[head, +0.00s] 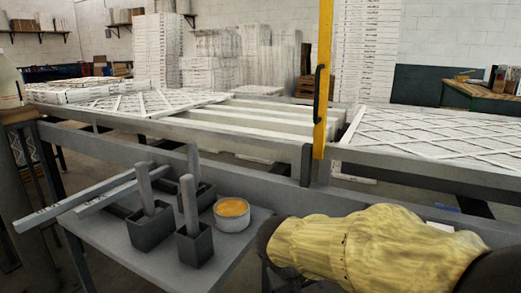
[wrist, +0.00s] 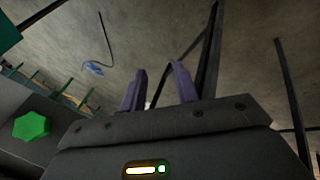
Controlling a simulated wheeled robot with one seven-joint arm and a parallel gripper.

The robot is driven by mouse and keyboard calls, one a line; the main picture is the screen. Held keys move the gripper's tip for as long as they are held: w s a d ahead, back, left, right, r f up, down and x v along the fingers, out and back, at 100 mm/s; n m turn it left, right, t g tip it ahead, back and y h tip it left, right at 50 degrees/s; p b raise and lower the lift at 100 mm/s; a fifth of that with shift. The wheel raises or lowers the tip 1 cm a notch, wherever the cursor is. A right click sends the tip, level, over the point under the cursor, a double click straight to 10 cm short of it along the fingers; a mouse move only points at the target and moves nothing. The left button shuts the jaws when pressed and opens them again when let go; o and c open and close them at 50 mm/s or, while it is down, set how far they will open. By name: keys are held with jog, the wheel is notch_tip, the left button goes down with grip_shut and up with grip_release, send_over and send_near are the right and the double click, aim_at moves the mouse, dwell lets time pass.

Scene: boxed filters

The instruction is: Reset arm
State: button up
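My gripper (wrist: 160,88) shows in the wrist view as two purple fingers standing apart, with nothing between them. Beyond the fingers I see bare grey floor and dark metal legs or bars. In the head view my arm, in a yellow sleeve, reaches in from the lower right in front of the frame rail; the gripper itself does not show there.
A small grey table (head: 160,265) holds dark square holders (head: 152,228) with upright bars and a round tin (head: 232,213) with orange contents. Behind runs a metal rail (head: 240,150), with white lattice filters (head: 430,130) and a yellow post (head: 322,80).

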jog(key=s+d+f+m+g+y+p, duration=0.2)
jog(key=s+d+f+y, duration=0.2)
jog(key=s+d+f, duration=0.4)
notch_tip(320, 180, up, 37)
jog(key=w+a+p, duration=0.1)
jog(key=a+p, duration=0.1)
jog(key=p, duration=3.6)
jog(key=shift+a, duration=0.35)
jog(key=shift+w+d, duration=0.1)
